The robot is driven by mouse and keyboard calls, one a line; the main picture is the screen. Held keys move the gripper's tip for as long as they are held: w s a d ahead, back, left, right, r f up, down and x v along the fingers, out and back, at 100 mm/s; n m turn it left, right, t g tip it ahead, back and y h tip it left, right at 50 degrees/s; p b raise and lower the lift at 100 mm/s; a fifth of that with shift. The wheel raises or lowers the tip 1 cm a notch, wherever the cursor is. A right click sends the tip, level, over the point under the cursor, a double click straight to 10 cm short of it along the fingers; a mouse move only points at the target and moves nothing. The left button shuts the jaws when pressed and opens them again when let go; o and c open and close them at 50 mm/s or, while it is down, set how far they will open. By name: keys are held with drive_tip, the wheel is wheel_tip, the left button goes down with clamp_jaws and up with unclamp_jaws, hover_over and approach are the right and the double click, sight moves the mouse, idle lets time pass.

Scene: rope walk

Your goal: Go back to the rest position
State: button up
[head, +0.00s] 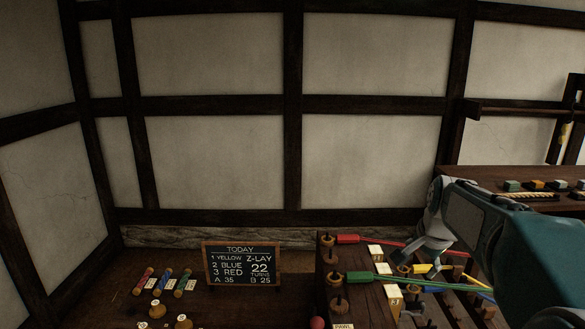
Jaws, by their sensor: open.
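My arm comes in from the right edge of the head view. My gripper (408,266) hangs from its grey end, low at the right, over or in front of the dark wooden rack with the coloured strands. It is open, and I see nothing held in it. Its fingertips are small and partly lost against the rack, so I cannot tell whether they touch anything.
The rack holds a red strand (380,241), a green strand (397,282) and wooden pegs (337,284). A chalkboard (241,265) stands left of it, beside coloured spools (163,281). A shelf (540,178) with small blocks lies behind my arm. The upper left is clear wall.

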drive_tip(key=s+a+f+n, duration=0.1)
drive_tip(key=s+a+n, duration=0.2)
drive_tip(key=s, duration=0.5)
drive_tip(key=s+a+f+n+t, duration=0.1)
drive_tip(key=s+a+n, duration=0.3)
drive_tip(key=s, duration=0.5)
drive_tip(key=s+a+f+n, duration=0.1)
drive_tip(key=s+a+n, duration=0.3)
drive_tip(key=s, duration=0.5)
drive_tip(key=shift+a+n, duration=0.25)
drive_tip(key=shift+n, duration=0.15)
